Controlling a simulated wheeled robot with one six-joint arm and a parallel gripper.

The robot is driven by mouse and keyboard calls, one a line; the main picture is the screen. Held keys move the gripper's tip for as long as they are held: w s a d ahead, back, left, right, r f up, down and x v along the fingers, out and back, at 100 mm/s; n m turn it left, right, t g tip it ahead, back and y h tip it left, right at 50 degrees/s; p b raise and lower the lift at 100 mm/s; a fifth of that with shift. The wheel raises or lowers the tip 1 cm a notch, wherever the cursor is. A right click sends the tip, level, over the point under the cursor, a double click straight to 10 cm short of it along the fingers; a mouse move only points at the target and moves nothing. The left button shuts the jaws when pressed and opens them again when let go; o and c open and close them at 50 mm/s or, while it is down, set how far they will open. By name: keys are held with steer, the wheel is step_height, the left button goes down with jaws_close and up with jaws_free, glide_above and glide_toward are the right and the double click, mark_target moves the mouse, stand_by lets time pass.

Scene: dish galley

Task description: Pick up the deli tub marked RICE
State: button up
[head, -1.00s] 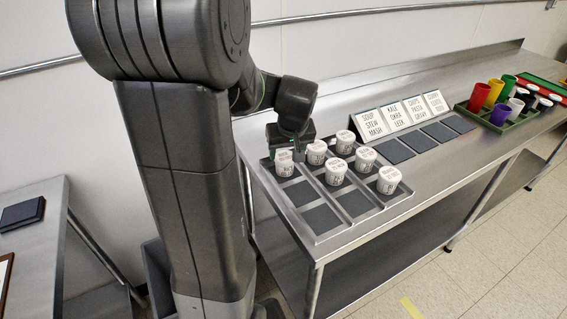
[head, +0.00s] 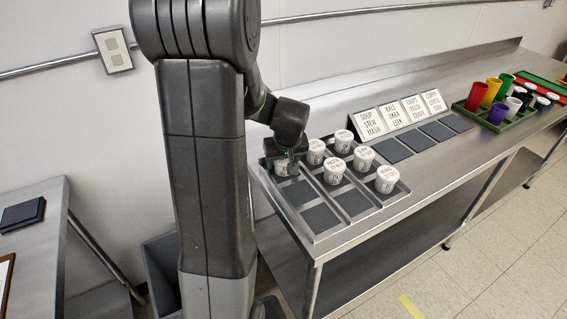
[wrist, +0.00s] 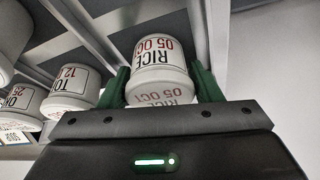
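The deli tub marked RICE (wrist: 160,62) is white with a red-and-black printed label. In the wrist view it sits between the two green fingers of my gripper (wrist: 162,85), one finger on each side and close to its wall. The fingers look open; contact is not clear. In the head view my gripper (head: 288,158) is over the back left corner of the grey divided tray (head: 322,237). The tub there (head: 281,168) is partly hidden by the gripper and appears to rest in its slot.
Label cards (head: 367,121) stand behind dark pads (head: 391,150). A green tray with cups (head: 497,127) is far right.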

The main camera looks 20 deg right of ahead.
steer(key=c, duration=0.6)
steer(key=shift+o, duration=0.2)
steer(key=shift+r, duration=0.1)
